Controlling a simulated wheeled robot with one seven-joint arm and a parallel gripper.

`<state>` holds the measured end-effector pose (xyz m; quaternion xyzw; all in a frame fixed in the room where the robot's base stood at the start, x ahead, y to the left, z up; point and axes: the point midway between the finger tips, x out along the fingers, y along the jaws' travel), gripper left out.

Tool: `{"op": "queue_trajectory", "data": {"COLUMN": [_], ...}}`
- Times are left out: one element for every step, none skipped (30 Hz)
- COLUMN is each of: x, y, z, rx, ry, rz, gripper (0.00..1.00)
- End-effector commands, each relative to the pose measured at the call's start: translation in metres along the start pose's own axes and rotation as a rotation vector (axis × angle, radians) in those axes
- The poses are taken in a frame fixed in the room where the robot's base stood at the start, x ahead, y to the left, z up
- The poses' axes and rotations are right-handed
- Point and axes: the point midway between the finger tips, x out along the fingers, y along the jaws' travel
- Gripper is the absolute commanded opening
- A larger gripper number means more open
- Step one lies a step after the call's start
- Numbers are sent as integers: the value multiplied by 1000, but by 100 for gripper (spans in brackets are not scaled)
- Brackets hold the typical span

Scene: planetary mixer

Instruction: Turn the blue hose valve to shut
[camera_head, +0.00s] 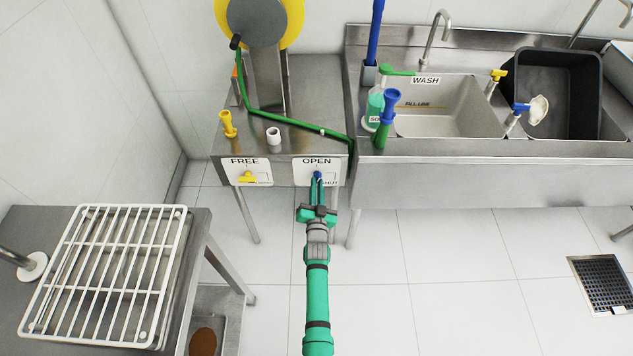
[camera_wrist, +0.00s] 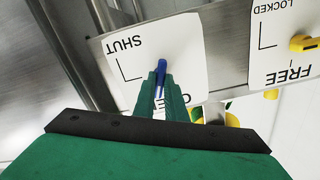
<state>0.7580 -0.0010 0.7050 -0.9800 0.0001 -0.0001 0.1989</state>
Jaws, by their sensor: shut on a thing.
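The blue hose valve (camera_head: 317,176) is a small blue lever on a white plate (camera_head: 301,171) marked OPEN at the top and SHUT at the lower right. The plate is on the front of a steel stand. In the wrist view the picture is upside down, and the blue lever (camera_wrist: 161,68) shows between the green fingertips. It looks roughly upright, in line with the OPEN mark rather than the SHUT mark, though the fingers hide part of it. My gripper (camera_head: 317,186) reaches straight in and is shut on the lever; it also shows in the wrist view (camera_wrist: 161,82).
A yellow valve (camera_head: 248,177) on a FREE/LOCKED plate sits just left. A green hose (camera_head: 290,122) runs over the steel stand. A sink (camera_head: 440,105) stands to the right, and a white wire rack (camera_head: 105,275) lies on a table at the left. The floor between is clear.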

Motion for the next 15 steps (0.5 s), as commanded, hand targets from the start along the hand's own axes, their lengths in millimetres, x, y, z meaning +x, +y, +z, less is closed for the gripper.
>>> {"op": "queue_trajectory", "data": {"x": [2,2,2,2,2,2,2,2,2,2,2,2,2,2,2], "y": [-1,-1,-1,-1,-1,-1,-1,-1,-1,0,0,0,0,0,0], "z": [-1,-1,-1,-1,-1,-1,-1,-1,-2,-2,-2,-2,-2,-2,-2], "rx": [3,3,2,2,2,1,2,7,23,41,67,109,145,182,230], "ry": [0,0,0,0,0,0,0,0,1,1,1,2,2,2,2], "rz": [-1,-1,-1,-2,-2,-2,-2,-1,-1,0,0,0,0,0,0], "gripper": [0,0,0,0,0,0,0,0,0,0,0,0,0,0,0]}}
